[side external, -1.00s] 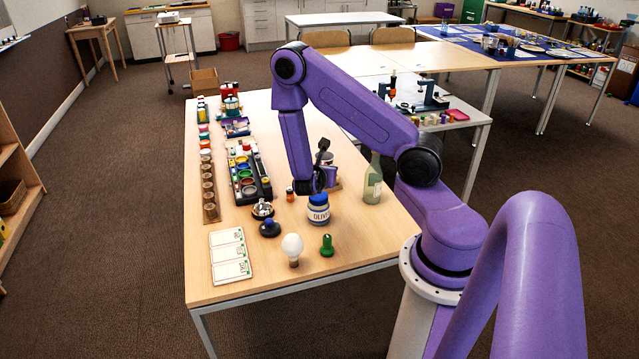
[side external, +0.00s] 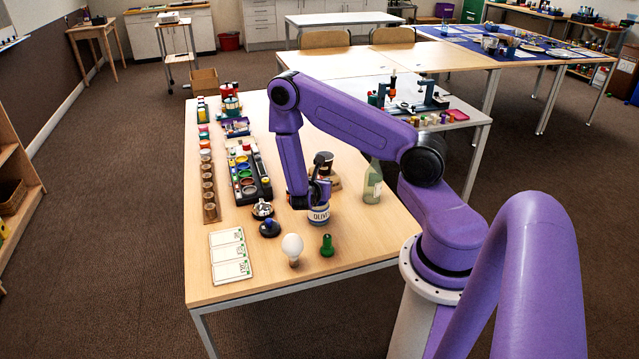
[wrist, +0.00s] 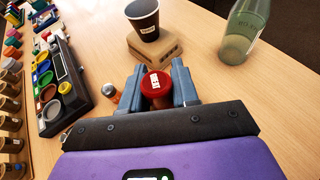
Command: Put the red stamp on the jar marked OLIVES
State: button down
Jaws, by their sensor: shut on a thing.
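The jar marked OLIVES (side external: 319,216) stands on the table in the side view. Its lower part and part of its label show, and my gripper covers its top. My gripper (wrist: 157,88) is shut on the red stamp (wrist: 156,84), a round red piece with a small white label, seen from above between the fingers in the wrist view. In the side view my gripper (side external: 309,195) is right over the jar and hides the stamp. Whether the stamp touches the jar's lid cannot be told.
A dark cup (wrist: 143,18) on a wooden block (wrist: 172,49) and a green bottle (side external: 373,183) stand beyond the jar. A small orange bottle (wrist: 113,95) is close by. Blue (side external: 270,228), white (side external: 292,246) and green (side external: 327,246) handled pieces stand nearer the front.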

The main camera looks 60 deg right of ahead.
jog(key=shift+f, duration=0.1)
jog(key=c, duration=0.8)
grip_release()
jog(key=shift+c, duration=0.2)
jog(key=s+a+r+m+g+y, duration=0.1)
jog(key=s+a+r+m, duration=0.25)
jog(key=a+r, duration=0.45)
jog(key=s+a+r+m+g+y, duration=0.15)
jog(key=s+a+r, duration=0.3)
jog(key=a, duration=0.55)
jog(key=s+a+r+m+y, duration=0.1)
jog(key=s+a+r+y, duration=0.3)
jog(key=s+a, duration=0.3)
jog(key=s+a+r+m+y, duration=0.2)
jog(key=s+a+r+y, duration=0.2)
jog(key=s+a+y, duration=0.3)
jog(key=shift+s+r, duration=0.3)
jog(key=shift+r, duration=0.1)
